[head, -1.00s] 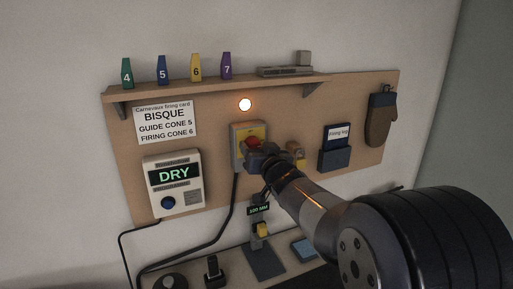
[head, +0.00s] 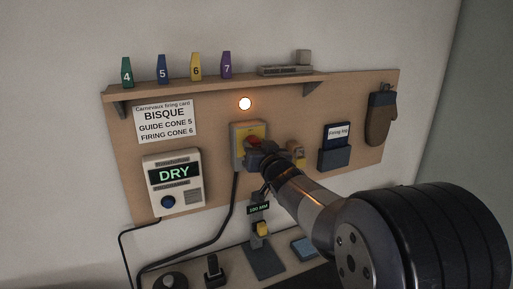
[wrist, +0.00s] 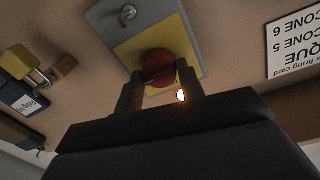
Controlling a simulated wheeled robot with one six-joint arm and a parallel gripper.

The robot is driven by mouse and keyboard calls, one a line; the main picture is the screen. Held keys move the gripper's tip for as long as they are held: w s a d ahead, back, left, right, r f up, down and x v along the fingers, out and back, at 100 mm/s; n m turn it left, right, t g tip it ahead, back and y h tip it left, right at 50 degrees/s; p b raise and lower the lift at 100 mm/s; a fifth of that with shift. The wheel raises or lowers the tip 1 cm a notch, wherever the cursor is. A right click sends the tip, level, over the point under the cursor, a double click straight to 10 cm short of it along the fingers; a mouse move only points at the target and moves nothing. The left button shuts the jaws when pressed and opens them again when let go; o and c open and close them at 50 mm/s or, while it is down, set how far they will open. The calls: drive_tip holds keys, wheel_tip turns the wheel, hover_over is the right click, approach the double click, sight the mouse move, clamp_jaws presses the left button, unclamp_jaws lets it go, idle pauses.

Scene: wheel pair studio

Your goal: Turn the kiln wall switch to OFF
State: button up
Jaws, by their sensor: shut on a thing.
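The kiln wall switch is a grey box with a yellow plate (head: 243,132) on the wooden wall board; it also shows in the wrist view (wrist: 140,48). Its red knob (wrist: 158,68) sits between my two fingers. In the head view my gripper (head: 257,147) covers most of the knob, and only a little red shows. In the wrist view my gripper (wrist: 160,76) is shut on the red knob. The knob's pointer and the switch's lettering cannot be read. A round lamp (head: 245,104) above the switch glows orange.
A brass padlock (head: 299,155) hangs right of the switch, near a blue log holder (head: 335,158). A DRY controller (head: 173,184) is at left, with a firing card (head: 166,122) above it. A shelf (head: 215,88) with numbered cones overhangs the board. A mitt (head: 381,118) hangs far right.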

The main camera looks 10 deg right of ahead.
drive_tip(key=shift+f+n+b, duration=0.1)
drive_tip(key=shift+n+b, duration=0.2)
drive_tip(key=shift+b, duration=0.05)
drive_tip(key=shift+f+n+t+y+b, duration=0.15)
drive_tip(key=shift+n+y+b, duration=0.2)
drive_tip(key=shift+n+b, duration=3)
drive_tip(key=shift+f+n+t+y+b, duration=0.25)
drive_tip(key=shift+n+b, duration=0.65)
drive_tip(key=shift+n, duration=4.75)
drive_tip(key=shift+r, duration=0.2)
drive_tip(key=o, duration=1)
drive_tip(key=shift+r, duration=0.1)
drive_tip(key=s, duration=0.3)
drive_tip(key=s+d, duration=0.1)
drive_tip(key=s, duration=0.3)
drive_tip(key=s+d, duration=0.1)
drive_tip(key=s, duration=0.2)
drive_tip(key=shift+s+f, duration=0.35)
drive_tip(key=shift+f, duration=0.05)
